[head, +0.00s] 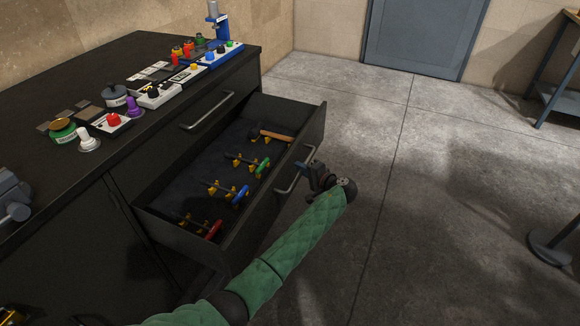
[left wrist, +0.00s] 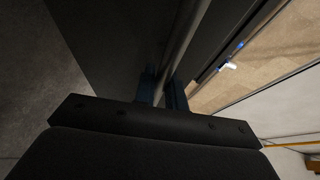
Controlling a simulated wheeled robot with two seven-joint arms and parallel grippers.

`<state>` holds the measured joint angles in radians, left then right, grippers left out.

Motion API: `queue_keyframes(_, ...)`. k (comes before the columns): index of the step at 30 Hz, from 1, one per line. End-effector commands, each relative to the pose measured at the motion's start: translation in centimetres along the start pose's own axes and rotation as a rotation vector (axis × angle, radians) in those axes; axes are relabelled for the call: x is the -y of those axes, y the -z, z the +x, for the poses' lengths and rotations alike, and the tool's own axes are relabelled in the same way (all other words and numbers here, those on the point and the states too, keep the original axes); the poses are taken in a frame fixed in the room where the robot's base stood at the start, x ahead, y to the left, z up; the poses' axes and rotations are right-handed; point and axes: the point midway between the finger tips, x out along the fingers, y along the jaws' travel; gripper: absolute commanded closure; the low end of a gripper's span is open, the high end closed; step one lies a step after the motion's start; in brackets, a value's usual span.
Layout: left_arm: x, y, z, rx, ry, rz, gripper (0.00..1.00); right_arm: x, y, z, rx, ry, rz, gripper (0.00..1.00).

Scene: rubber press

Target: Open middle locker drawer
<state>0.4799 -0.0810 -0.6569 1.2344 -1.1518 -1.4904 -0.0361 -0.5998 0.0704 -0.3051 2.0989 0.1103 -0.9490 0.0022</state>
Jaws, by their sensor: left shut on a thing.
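The middle locker drawer (head: 270,232) is pulled well out of the black cabinet in the head view. In the left wrist view, the handle bar (left wrist: 182,50) runs up from between the two fingers of my left gripper (left wrist: 162,92). The fingertips are partly hidden in the head view. My right gripper is out of view.
The upper drawer, with its own bar handle (head: 207,110), is shut. The cabinet's black top (head: 60,85) holds coloured buttons, knobs and a blue device (head: 217,20). A vise-like tool (head: 12,197) stands at the left edge. The concrete floor (head: 440,180) beyond the drawer is clear; a round stand base (head: 553,249) is at the right.

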Motion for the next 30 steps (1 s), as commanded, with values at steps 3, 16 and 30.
queue_keyframes(3,-0.26,0.27,-0.71,0.000,0.000,0.001,1.00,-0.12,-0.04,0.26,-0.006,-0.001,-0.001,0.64)
queue_keyframes(16,-0.30,0.42,-1.08,0.000,0.000,0.000,1.00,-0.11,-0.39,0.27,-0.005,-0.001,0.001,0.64)
queue_keyframes(30,-0.26,0.44,-1.15,0.000,0.000,0.000,0.66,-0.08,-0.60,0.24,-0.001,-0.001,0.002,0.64)
